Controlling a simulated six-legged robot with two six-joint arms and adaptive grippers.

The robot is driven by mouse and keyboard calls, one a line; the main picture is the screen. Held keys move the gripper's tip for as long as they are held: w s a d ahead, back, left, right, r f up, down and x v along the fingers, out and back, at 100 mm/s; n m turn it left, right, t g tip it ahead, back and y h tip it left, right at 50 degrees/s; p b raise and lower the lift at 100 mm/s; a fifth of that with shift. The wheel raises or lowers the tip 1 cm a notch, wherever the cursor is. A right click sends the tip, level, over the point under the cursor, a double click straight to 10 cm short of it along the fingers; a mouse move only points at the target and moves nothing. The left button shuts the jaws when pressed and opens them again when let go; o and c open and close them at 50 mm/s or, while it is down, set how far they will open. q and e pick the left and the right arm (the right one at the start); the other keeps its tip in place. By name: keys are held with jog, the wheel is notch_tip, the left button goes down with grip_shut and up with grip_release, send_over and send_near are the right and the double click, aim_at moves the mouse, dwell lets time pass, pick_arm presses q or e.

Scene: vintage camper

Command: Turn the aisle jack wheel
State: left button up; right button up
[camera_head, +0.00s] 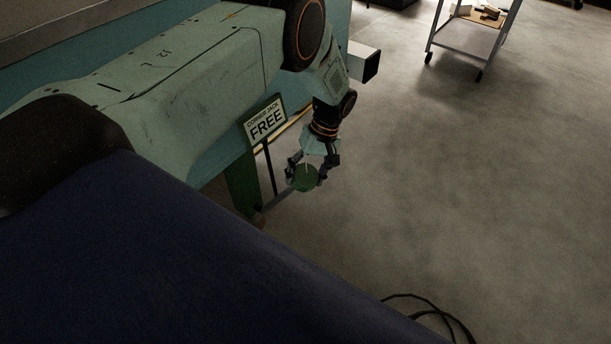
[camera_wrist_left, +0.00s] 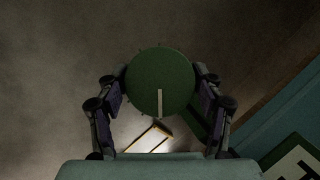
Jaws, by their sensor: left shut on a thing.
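The jack wheel is a round dark green disc (camera_head: 306,178) with a pale line on its face. It is low beside the camper's side, at the end of a grey bar near a green post (camera_head: 241,184). My left gripper (camera_head: 308,172) reaches down to it and is shut on it, one finger on each side. In the left wrist view the wheel (camera_wrist_left: 160,82) is between the two fingers, its pale mark pointing toward the bottom of the picture. A sign (camera_head: 265,121) reading "CORNER JACK FREE" stands just left of the wheel. My right gripper is not in view.
The teal camper side (camera_head: 335,40) runs along behind my left arm. A wheeled cart (camera_head: 470,38) stands at the back right. Black cables (camera_head: 425,305) lie on the floor at the bottom. The concrete floor right of the wheel is clear.

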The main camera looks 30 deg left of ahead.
pick_arm(q)
jog(key=o, duration=1.1)
jog(key=shift+o, duration=0.2)
jog(key=shift+r, duration=0.1)
jog(key=v, duration=1.1)
jog(key=shift+w+r, duration=0.15)
jog(key=shift+r, duration=0.2)
jog(key=x, duration=1.2)
